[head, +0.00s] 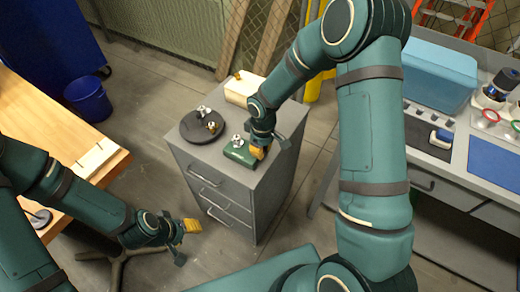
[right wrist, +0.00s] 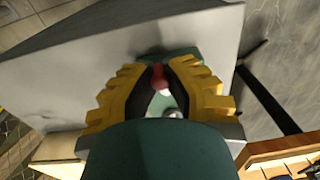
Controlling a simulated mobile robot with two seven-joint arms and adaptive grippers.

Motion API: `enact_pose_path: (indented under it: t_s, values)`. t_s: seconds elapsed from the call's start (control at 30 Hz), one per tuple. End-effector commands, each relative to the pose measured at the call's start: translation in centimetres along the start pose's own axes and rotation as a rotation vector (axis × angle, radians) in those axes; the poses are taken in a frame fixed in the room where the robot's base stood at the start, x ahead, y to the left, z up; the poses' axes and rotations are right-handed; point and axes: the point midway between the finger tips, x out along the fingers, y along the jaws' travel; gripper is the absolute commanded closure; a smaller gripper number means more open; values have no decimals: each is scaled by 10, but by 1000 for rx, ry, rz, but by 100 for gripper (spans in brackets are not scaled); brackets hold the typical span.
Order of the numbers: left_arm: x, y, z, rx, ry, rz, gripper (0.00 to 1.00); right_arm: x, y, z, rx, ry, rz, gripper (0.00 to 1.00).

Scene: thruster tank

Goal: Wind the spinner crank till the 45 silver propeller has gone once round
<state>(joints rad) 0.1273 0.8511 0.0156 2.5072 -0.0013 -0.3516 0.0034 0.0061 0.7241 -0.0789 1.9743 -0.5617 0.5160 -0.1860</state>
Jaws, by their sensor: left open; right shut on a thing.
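The green spinner (head: 240,154) sits on the front part of the grey cabinet top, with a silver propeller (head: 237,141) on it. My right gripper (head: 259,151) is at the spinner's right side. In the right wrist view the yellow fingers are shut around the red crank knob (right wrist: 159,80), with the green spinner body (right wrist: 182,54) behind it. The crank arm is mostly hidden by the fingers. My left gripper (head: 190,226) is open and empty, over the floor in front of the cabinet. The number 45 cannot be read.
A dark round tray (head: 190,129) with silver and brass propellers stands left of the spinner. A cream box (head: 243,90) with a brass piece is at the back. The grey cabinet (head: 213,177) has drawers in front. A wooden table (head: 40,112) is left, a workbench right.

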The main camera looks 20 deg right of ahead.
Motion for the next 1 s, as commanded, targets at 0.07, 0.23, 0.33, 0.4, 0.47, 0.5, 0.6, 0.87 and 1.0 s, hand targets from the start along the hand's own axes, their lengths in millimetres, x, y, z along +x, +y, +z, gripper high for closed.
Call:
enact_pose_path:
  t_s: [0.07,0.23,0.33,0.4,0.47,0.5,0.6,0.87,1.0]
  values:
    - [-3,1,0,0,-1,0,52,-1,2,1,-70,-5,-1,100]
    - [-8,3,1,-1,-4,0,52,-1,7,-1,-230,-11,-1,100]
    - [-11,4,1,-1,-5,0,52,-1,10,-2,-326,-16,-2,100]
    - [-13,5,1,-1,-6,0,52,-1,12,-3,-392,-18,-1,100]
    - [-15,6,2,-1,-7,0,52,-2,13,-4,-449,-19,0,100]
    - [-16,6,2,-1,-8,0,52,-2,14,-5,-487,-21,-1,100]
    - [-20,7,2,-1,-9,0,52,-1,17,-6,-581,-26,-2,100]
    - [-28,10,0,-3,-5,0,52,-2,22,-12,-829,-35,-1,100]
    - [-32,12,-2,-4,0,-1,52,-2,24,-16,-961,-41,-1,100]
